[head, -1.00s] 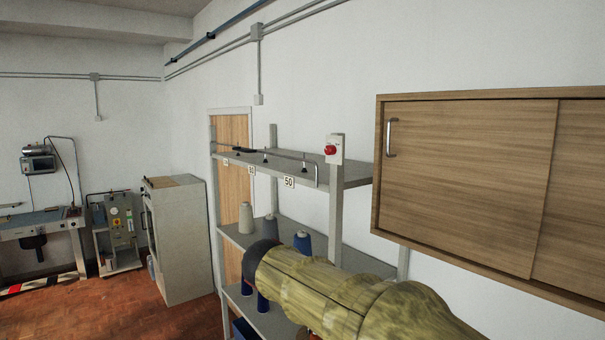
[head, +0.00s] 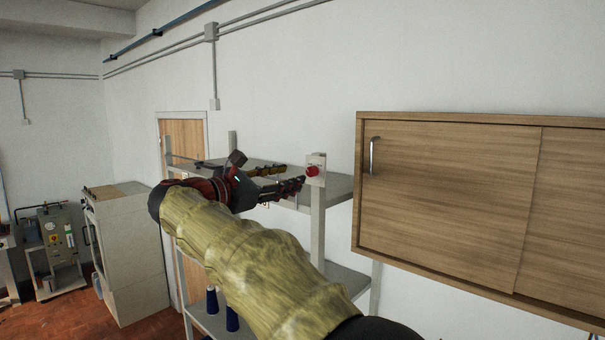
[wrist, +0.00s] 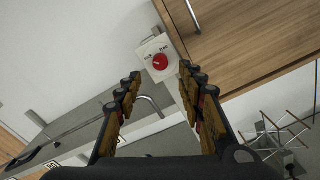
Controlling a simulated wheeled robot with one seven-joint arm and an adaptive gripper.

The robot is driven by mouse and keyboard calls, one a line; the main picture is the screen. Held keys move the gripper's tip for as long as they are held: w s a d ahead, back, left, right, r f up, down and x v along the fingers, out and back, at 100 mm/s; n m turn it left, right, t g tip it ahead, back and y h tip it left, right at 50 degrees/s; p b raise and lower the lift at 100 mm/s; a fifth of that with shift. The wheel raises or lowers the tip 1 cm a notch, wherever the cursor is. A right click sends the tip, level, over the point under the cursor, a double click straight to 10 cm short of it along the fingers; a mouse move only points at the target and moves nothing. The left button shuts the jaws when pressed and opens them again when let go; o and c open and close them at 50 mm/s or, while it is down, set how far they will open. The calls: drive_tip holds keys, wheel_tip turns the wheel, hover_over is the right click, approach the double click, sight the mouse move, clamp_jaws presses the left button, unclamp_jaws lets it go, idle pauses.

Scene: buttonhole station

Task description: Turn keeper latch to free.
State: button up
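The keeper latch is a red round knob (head: 312,171) on a pale plate at the top of the shelf's front post. It also shows in the wrist view (wrist: 160,62), upper middle, with small lettering on the plate too small to read surely. A dark mark crosses the knob. My gripper (head: 284,183) is just left of the plate in the head view. In the wrist view my gripper (wrist: 158,82) has its two fingers apart with nothing between them, and the knob lies beyond the tips, in the gap. I see no contact with the knob.
A grey shelf unit (head: 340,188) carries the post; a bent metal rod (wrist: 150,101) runs along its top. A wooden wall cabinet (head: 450,205) with a metal handle is close on the right. Blue thread cones (head: 231,318) stand on a lower shelf.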

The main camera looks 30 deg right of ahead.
sight(309, 172)
drive_tip(key=p+x, duration=0.1)
drive_tip(key=x, duration=0.4)
drive_tip(key=shift+d+r, duration=0.1)
drive_tip(key=shift+d, duration=0.1)
drive_tip(key=shift+p+x, duration=0.4)
drive_tip(key=shift+x, duration=0.35)
drive_tip(key=shift+w, duration=0.1)
drive_tip(key=shift+c, duration=0.6)
clamp_jaws()
